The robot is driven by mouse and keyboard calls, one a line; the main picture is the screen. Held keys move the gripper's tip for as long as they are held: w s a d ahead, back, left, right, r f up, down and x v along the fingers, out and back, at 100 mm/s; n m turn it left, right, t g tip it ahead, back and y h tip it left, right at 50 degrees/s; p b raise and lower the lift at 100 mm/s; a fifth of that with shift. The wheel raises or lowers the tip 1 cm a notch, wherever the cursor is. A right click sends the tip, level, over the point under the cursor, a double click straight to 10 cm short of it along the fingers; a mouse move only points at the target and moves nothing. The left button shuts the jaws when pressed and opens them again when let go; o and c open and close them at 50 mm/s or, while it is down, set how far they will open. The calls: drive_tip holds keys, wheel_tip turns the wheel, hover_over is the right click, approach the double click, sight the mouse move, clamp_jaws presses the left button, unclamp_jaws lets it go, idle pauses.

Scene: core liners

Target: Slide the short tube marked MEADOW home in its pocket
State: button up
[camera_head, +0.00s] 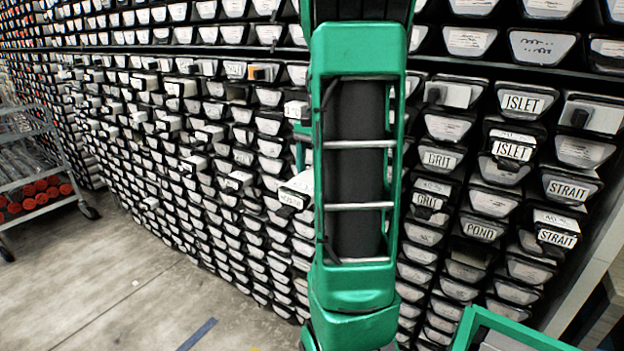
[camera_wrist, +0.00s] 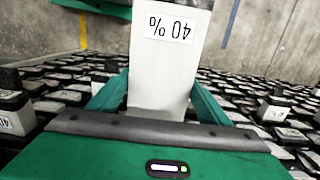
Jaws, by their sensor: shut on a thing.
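My gripper (camera_wrist: 158,95) is shut on a white tube (camera_wrist: 155,70) in the wrist view, with a green finger on each side. The tube carries a label reading "40 %", upside down in this view. No MEADOW marking shows on its visible face, so I cannot tell from the label which tube it is. A white tube (camera_head: 301,184) with a dark end sticks out of the rack just left of my arm. I cannot tell if it is the held one.
The rack (camera_head: 130,120) of dark-framed pockets fills the wall; several white tubes stick out. Labels read ISLET (camera_head: 522,103), GRIT (camera_head: 440,158), POND (camera_head: 481,231) and STRAIT (camera_head: 570,190). A grey cart (camera_head: 30,185) stands left. The concrete floor (camera_head: 100,280) is clear in front.

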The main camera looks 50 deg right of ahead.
drive_tip(key=shift+w+d, duration=0.15)
drive_tip(key=shift+d, duration=1.8)
drive_tip(key=shift+w+d, duration=0.15)
drive_tip(key=shift+d, duration=1.75)
idle(0.3)
